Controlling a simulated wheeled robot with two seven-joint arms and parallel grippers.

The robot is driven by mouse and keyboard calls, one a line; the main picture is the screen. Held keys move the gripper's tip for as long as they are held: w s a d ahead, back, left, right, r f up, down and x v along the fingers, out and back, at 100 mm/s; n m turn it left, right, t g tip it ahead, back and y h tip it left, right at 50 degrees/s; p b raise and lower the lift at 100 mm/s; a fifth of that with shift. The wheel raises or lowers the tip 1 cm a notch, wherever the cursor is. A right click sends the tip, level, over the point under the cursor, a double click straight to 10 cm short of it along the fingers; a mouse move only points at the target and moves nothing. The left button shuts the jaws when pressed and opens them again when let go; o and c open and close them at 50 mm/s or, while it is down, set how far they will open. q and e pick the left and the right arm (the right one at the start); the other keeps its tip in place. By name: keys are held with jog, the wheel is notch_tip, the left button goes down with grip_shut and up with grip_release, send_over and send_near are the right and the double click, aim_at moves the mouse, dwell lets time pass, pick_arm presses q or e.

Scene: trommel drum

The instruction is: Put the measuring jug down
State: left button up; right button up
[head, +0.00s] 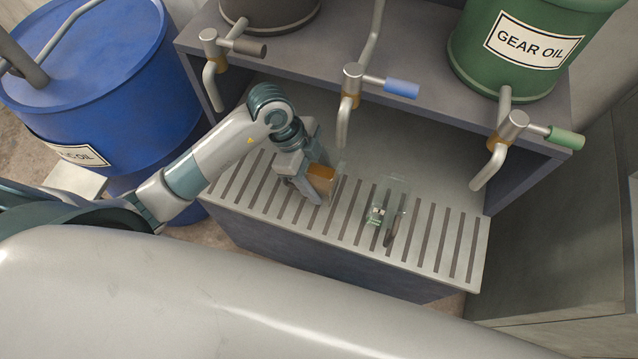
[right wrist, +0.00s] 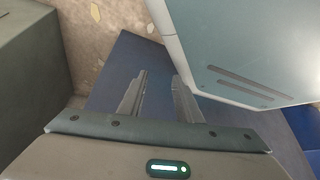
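The measuring jug (head: 323,180) looks clear, with amber-brown liquid in it. It is at the fingers of my left gripper (head: 308,181), which looks shut on its near side; the fingers hide part of it. The jug is upright or nearly so, low over the slotted grate (head: 447,235); I cannot tell whether its base touches. My right gripper (right wrist: 160,98) shows in the right wrist view with its fingers apart and nothing between them. It is not visible in the head view.
A clear container (head: 399,196) with a small green-and-white part stands on the grate, right of the jug. Taps with brown, blue (head: 402,87) and green (head: 565,138) handles hang above. A blue drum (head: 110,90) stands left. The grate's right end is clear.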

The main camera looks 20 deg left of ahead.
pick_arm(q)
jog(key=shift+f, duration=0.1)
pick_arm(e)
jog(key=shift+w, duration=0.2)
